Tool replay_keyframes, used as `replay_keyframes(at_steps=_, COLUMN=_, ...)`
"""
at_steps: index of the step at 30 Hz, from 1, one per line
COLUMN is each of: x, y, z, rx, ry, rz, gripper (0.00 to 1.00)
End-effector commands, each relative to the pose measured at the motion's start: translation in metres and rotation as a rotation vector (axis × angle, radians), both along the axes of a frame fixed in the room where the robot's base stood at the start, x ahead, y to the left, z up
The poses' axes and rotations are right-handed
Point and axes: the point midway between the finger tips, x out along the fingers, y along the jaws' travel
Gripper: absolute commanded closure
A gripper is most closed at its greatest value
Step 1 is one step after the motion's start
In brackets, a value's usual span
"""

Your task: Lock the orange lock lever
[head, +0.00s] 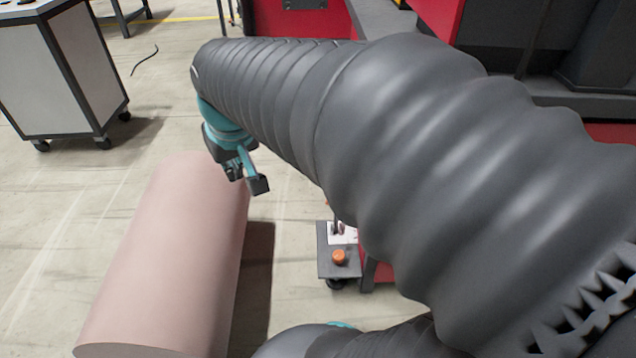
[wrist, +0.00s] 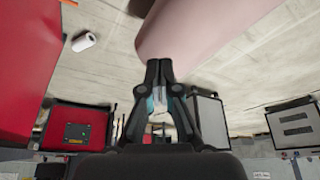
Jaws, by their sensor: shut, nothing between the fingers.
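A small orange round part (head: 339,257) sits on a grey box low in the head view, just left of my arm. I cannot tell whether it is the lock lever; no clear orange lever shows. My gripper (head: 252,178) hangs from the teal wrist at the left end of my grey arm, up and left of the orange part and well apart from it. In the wrist view my gripper (wrist: 158,66) is shut and empty, with its fingertips pointing toward a pale pink cylinder. My arm hides much of the right side of the head view.
The large pink cylinder (head: 170,260) lies on the floor below and left of my gripper. A white cabinet on wheels (head: 60,80) stands at the upper left. Red machinery (head: 425,15) is behind my arm. Open floor lies between cabinet and cylinder.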

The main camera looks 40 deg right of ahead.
Motion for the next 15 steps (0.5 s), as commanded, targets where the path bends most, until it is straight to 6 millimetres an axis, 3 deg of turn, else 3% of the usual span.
replay_keyframes(at_steps=1, x=0.016, y=-0.011, z=-0.003, rx=0.002, ry=0.021, rz=-0.023, gripper=1.00)
replay_keyframes(at_steps=8, x=0.078, y=-0.063, z=-0.018, rx=0.016, ry=0.090, rz=-0.111, gripper=1.00)
replay_keyframes(at_steps=15, x=0.134, y=-0.130, z=-0.055, rx=0.038, ry=0.163, rz=-0.202, gripper=1.00)
